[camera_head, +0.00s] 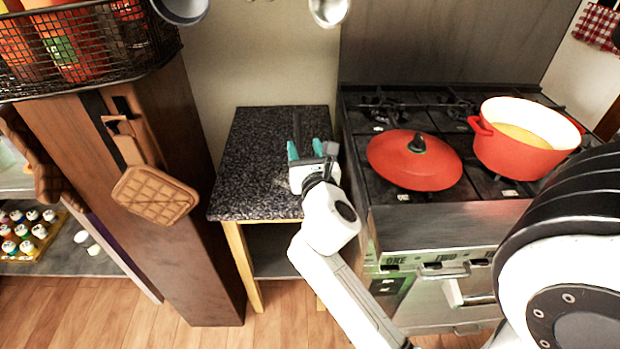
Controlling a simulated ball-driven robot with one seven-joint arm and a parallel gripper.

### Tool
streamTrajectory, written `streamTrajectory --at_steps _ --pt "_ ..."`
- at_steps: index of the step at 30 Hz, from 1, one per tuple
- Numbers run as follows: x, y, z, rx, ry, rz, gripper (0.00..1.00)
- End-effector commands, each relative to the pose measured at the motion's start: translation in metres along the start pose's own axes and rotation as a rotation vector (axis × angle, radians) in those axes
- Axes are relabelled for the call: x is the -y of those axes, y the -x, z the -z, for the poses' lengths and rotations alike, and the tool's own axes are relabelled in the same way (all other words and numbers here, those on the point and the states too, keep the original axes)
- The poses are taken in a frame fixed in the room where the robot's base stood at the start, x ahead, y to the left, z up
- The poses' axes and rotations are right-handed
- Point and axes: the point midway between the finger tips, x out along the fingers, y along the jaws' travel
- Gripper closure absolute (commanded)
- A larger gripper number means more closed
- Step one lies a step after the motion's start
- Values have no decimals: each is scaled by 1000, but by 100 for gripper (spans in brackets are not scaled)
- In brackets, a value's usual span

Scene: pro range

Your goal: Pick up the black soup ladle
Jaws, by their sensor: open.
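My gripper (305,148) is over the right part of the speckled dark counter top (252,140). Its two teal fingertips are apart and point away from the camera. A thin dark upright shape (297,128) shows at the fingertips and may be part of the black soup ladle. It blends with the dark counter top, and my gripper hides part of that area. I cannot tell whether it lies between the fingers or beyond them. No ladle bowl is clearly visible on the counter.
A stove (440,228) stands right of the counter, bearing a red lid (400,165) and a red pot (515,155). A wooden cabinet (190,255) with a hanging brown mitt (155,195) stands left. Two metal utensil bowls (328,10) (182,8) hang at the top. The counter's left part is clear.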

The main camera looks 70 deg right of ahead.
Motion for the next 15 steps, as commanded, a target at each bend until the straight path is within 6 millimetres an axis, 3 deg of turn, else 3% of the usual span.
streamTrajectory --at_steps 10,15 --pt "0 -45 -7 21 51 -3 50" --pt "0 -57 -6 19 51 -4 50"
